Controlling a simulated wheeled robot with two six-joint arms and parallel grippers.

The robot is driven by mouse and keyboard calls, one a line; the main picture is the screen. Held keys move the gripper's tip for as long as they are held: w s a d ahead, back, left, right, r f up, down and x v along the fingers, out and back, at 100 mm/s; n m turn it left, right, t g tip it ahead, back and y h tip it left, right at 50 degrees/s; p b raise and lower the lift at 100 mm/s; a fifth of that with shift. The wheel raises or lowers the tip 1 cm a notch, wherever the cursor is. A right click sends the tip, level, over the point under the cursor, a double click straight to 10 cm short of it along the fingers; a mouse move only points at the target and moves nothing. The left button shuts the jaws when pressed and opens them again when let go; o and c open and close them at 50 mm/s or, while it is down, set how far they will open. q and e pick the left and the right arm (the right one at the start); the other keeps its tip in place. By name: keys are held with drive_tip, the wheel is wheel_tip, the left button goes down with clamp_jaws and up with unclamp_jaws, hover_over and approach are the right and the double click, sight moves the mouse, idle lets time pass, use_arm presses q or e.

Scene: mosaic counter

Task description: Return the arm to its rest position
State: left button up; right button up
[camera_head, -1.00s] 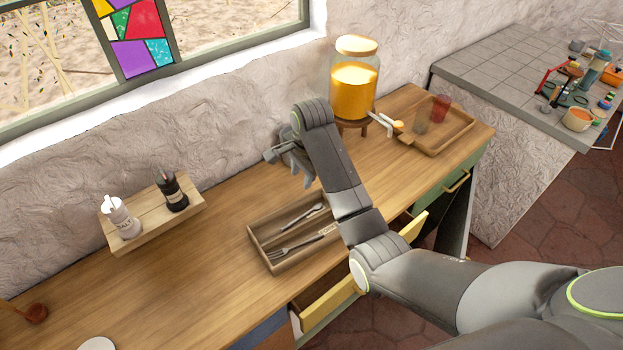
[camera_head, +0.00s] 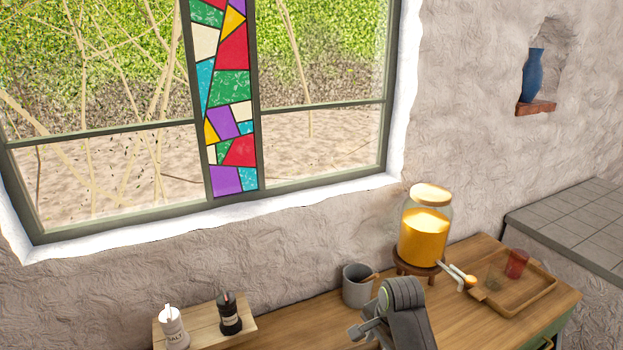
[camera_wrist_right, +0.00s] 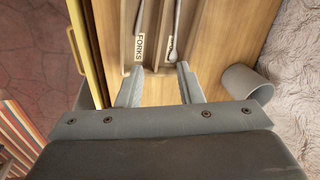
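My right arm (camera_head: 407,318) shows at the bottom of the head view, over the wooden counter, with only its wrist part and a bit of the gripper (camera_head: 368,332) in sight. In the right wrist view, my right gripper (camera_wrist_right: 157,76) has its two fingers apart with nothing between them. It is above the counter beside the wooden cutlery tray (camera_wrist_right: 152,70), which has a FORKS label and utensils in it. My left arm and gripper are in neither view.
A grey cup (camera_head: 357,287) stands on the counter near my right wrist; a juice dispenser (camera_head: 426,230) stands behind it. A wooden tray (camera_head: 540,299) with glasses is at right. Salt (camera_head: 173,328) and a dark bottle (camera_head: 229,315) sit at left.

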drive_tip(key=s+d+f+n+h, duration=0.1)
drive_tip(key=s+d+f+n, duration=0.1)
drive_tip(key=s+d+f, duration=0.45)
drive_tip(key=s+d+f+n, duration=0.1)
drive_tip(key=s+d+n, duration=0.2)
drive_tip(key=s, duration=0.7)
drive_tip(key=s+d+r+n+t+h, duration=0.1)
drive_tip(key=s+d+r+n, duration=0.15)
drive_tip(key=s, duration=0.65)
drive_tip(key=s+d+r+n+t+h, duration=0.1)
drive_tip(key=s+d+r+n, duration=0.2)
drive_tip(key=s, duration=0.5)
wheel_tip(320, 180, down, 36)
drive_tip(key=s+d+g+b, duration=0.1)
drive_tip(key=g+b, duration=0.1)
drive_tip(key=b, duration=0.6)
drive_tip(key=s+f+b, duration=0.3)
drive_tip(key=s+f, duration=0.4)
drive_tip(key=f, duration=0.3)
drive_tip(key=s+a+f+g+y+b, duration=0.1)
drive_tip(key=s+f+b, duration=0.2)
drive_tip(key=s+f, duration=0.4)
wheel_tip(320, 180, down, 4)
drive_tip(key=shift+s+r, duration=0.25)
drive_tip(key=shift+s, duration=0.05)
